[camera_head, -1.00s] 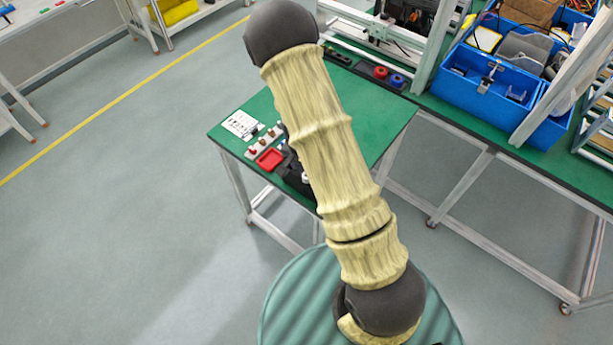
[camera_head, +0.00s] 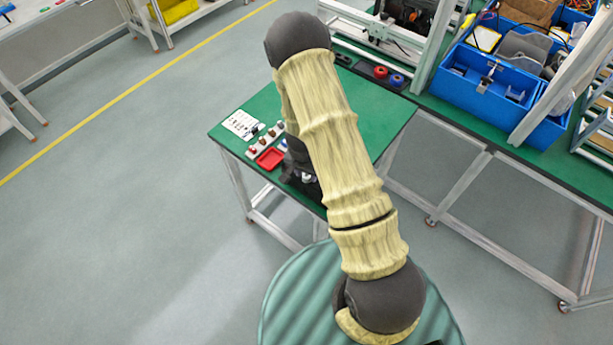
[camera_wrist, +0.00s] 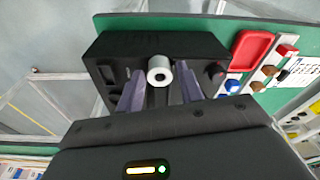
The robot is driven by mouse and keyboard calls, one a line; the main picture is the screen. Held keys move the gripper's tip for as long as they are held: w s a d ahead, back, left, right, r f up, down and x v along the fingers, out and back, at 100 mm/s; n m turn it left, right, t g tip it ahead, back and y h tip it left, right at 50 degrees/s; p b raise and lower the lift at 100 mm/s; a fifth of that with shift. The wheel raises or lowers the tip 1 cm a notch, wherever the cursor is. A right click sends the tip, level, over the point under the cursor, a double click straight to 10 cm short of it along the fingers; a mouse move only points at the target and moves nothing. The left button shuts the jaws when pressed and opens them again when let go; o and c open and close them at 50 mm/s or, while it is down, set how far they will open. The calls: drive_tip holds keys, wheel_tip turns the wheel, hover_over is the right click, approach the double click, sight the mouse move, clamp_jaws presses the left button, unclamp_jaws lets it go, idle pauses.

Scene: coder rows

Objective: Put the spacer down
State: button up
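The spacer (camera_wrist: 159,71), a short pale grey cylinder with a dark hole, shows end-on in the wrist view. It sits between the fingertips of my gripper (camera_wrist: 160,84), which look closed against its two sides. Behind it is a black block (camera_wrist: 118,47) with recesses at its left end. I cannot tell whether the spacer touches the block. In the head view, my dark gripper (camera_head: 297,158) is low over the near-left part of the green table (camera_head: 383,112). My arm hides part of the table, and the spacer is not clear there.
A red tray (camera_head: 270,158) lies beside the black block, with a row of small coloured pegs (camera_head: 264,140) and a white printed card (camera_head: 242,124) behind. Blue bins (camera_head: 487,92) stand on the bench at right. Red and blue rings (camera_head: 381,72) lie near the table's back.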

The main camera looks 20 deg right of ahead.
sight(306, 175)
clamp_jaws()
wheel_tip(306, 175, up, 10)
drive_tip(key=b, duration=0.1)
idle(0.5)
